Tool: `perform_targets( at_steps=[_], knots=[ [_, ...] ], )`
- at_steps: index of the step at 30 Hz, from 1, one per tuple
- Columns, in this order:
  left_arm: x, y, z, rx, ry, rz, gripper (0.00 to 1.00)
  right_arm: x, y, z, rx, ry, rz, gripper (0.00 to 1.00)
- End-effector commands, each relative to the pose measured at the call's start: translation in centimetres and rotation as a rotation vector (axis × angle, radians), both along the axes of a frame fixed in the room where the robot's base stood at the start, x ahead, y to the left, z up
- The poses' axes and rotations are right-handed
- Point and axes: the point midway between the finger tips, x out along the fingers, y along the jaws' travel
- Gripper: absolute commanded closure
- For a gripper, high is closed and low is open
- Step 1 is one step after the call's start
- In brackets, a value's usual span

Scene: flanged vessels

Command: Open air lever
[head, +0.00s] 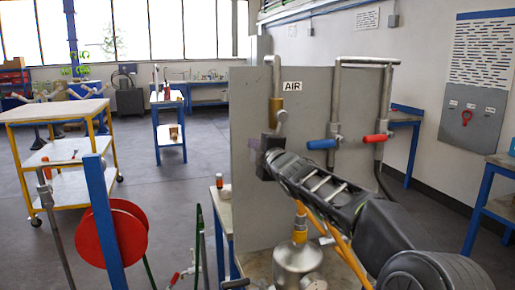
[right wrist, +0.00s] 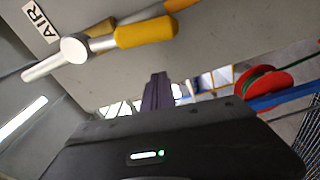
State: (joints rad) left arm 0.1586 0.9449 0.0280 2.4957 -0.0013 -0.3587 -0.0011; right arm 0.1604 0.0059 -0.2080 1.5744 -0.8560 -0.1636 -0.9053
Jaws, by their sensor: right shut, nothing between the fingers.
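The air lever has a yellow handle (head: 276,108) on the left metal pipe of the grey panel, just below the AIR label (head: 292,86). In the head view the handle stands roughly upright. The right wrist view shows the yellow handle (right wrist: 145,33) beside the round metal pipe end (right wrist: 74,49) and the AIR label (right wrist: 40,20). My right gripper (head: 262,146) is in front of the panel, just below the handle, and hides part of the pipe and valve. Its dark fingers (right wrist: 157,92) are shut and empty, with a visible gap to the handle in the wrist view. My left gripper is not seen.
A blue-handled valve (head: 322,144) and a red-handled valve (head: 376,138) sit on pipes to the right on the panel (head: 250,200). A metal vessel (head: 298,258) with yellow hoses stands below my right arm. A red reel (head: 112,238) on a blue post is at left.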

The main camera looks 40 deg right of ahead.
Motion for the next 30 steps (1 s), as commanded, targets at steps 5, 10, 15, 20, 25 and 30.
perform_targets(
  at_steps=[5,10,15,20,25,30],
  knots=[
    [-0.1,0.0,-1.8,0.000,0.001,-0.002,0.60,-4.3,1.0,-0.2,0.000,-0.006,-0.001,1.00],
    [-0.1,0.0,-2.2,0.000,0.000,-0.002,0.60,-7.4,1.9,-0.1,0.000,-0.005,0.000,1.00],
    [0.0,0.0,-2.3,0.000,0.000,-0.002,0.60,-9.0,2.3,0.0,0.000,-0.004,-0.001,1.00],
    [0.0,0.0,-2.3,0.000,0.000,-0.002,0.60,-9.2,2.5,-0.1,0.000,-0.002,0.000,1.00],
    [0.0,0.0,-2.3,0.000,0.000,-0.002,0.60,-9.2,2.4,-0.1,-0.001,-0.002,0.000,1.00],
    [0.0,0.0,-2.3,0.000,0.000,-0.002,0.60,-9.2,2.4,-0.1,-0.001,-0.002,0.000,1.00]
  ],
)
